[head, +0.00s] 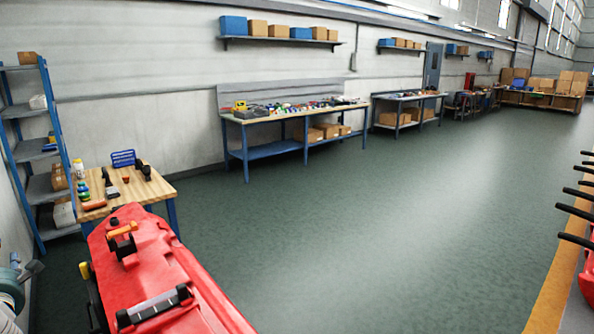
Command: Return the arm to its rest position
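A piece that looks like part of my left arm shows at the lower left edge, pale with teal bands. Dark parts at its upper end look like my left gripper (27,266), left of the red scrubber tank and apart from the table. They are too small and cut off to tell open from shut, and I see nothing clearly held. My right arm and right gripper are out of view.
The red scrubber tank (165,262) fills the lower left foreground. Behind it stands a wooden-topped table (150,191) with bottles and tools. A blue shelf rack (38,150) stands left. Workbenches (262,118) line the wall. Black handles (577,193) stick out at right. The middle floor is clear.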

